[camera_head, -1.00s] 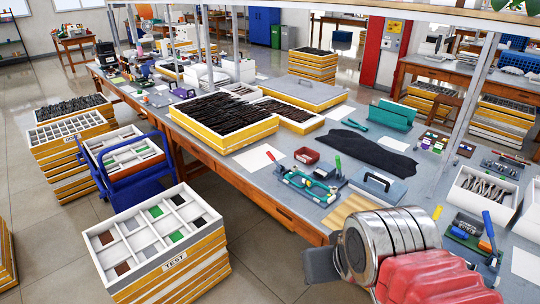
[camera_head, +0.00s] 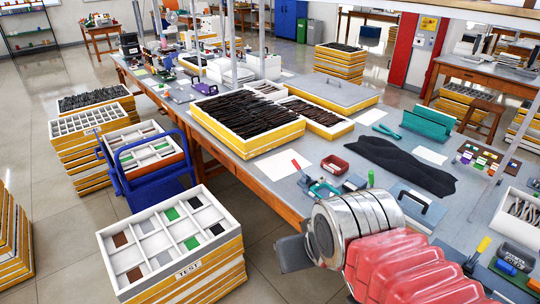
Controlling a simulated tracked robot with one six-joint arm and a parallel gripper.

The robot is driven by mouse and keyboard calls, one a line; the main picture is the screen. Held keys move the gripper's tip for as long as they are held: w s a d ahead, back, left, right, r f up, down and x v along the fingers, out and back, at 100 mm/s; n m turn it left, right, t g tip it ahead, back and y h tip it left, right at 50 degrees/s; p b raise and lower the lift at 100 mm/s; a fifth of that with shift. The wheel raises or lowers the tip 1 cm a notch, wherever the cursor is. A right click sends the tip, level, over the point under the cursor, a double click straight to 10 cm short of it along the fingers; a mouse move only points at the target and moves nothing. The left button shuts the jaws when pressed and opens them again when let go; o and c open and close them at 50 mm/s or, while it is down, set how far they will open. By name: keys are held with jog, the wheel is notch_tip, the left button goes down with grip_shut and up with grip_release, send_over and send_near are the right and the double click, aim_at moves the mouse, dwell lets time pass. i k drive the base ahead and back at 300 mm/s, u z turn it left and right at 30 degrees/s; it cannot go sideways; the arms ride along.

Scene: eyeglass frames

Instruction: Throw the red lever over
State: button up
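A red lever (camera_head: 299,160) stands tilted at the left end of a small teal fixture (camera_head: 322,187) on the near edge of the grey workbench (camera_head: 283,185). A green lever (camera_head: 371,178) shows at the right of that fixture. My arm, with metal rings and a red sleeve, covers part of the fixture's right side. My dark gripper (camera_head: 293,254) points left, below the red lever in the picture and apart from it. Its fingertips are not clear, so I cannot tell its opening. Another red handle (camera_head: 470,262) and a yellow one (camera_head: 483,244) show at the lower right.
A black cloth (camera_head: 402,163) lies behind. A sample box (camera_head: 216,261) marked TEST and a blue cart (camera_head: 158,193) stand on the floor at left.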

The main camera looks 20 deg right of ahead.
aim_at(298, 168)
jog(key=u, duration=0.3)
jog(key=i, duration=1.4)
jog(key=z, duration=0.15)
